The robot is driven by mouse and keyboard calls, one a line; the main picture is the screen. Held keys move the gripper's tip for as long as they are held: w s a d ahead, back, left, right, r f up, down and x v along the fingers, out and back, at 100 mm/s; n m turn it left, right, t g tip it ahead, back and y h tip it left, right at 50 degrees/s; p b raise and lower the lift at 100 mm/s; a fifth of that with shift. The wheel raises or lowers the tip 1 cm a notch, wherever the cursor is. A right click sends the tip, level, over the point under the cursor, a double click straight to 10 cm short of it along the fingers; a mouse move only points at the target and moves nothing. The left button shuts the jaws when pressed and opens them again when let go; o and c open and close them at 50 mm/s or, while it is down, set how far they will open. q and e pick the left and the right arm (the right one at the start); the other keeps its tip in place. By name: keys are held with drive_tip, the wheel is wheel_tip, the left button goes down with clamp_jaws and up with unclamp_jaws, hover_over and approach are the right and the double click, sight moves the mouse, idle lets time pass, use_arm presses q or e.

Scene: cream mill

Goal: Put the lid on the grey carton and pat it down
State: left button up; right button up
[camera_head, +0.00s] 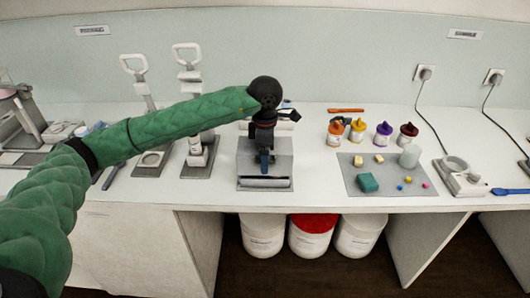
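A grey, roughly square thing, which looks like the grey carton (281,165), sits near the front edge of the counter, left of the middle. A pale strip with a dark line runs along its front. I cannot make out a separate lid; the arm hides part of the area. My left gripper (264,170) points down over the grey thing, with blue-tipped fingers close together above it. I cannot tell whether they touch it or hold anything. My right gripper is not in view.
Right of the carton lies a grey mat (372,206) with a teal block (367,182) and small pieces. Several colour-capped jars (358,130) stand behind it. Two upright white-handled devices (198,100) stand to the left. White tubs (262,232) sit below the counter.

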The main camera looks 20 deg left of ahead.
use_arm(q)
drive_tip(key=shift+f+b, duration=0.6)
drive_tip(key=shift+f, duration=0.2)
drive_tip(key=shift+b, duration=0.5)
idle(0.4)
drive_tip(key=shift+f+b, duration=0.85)
drive_tip(key=shift+b, duration=0.55)
idle(0.6)
idle(0.4)
drive_tip(key=o, duration=0.7)
drive_tip(key=shift+r, duration=0.2)
drive_tip(key=shift+r+p, duration=0.55)
drive_tip(key=shift+r, duration=2.8)
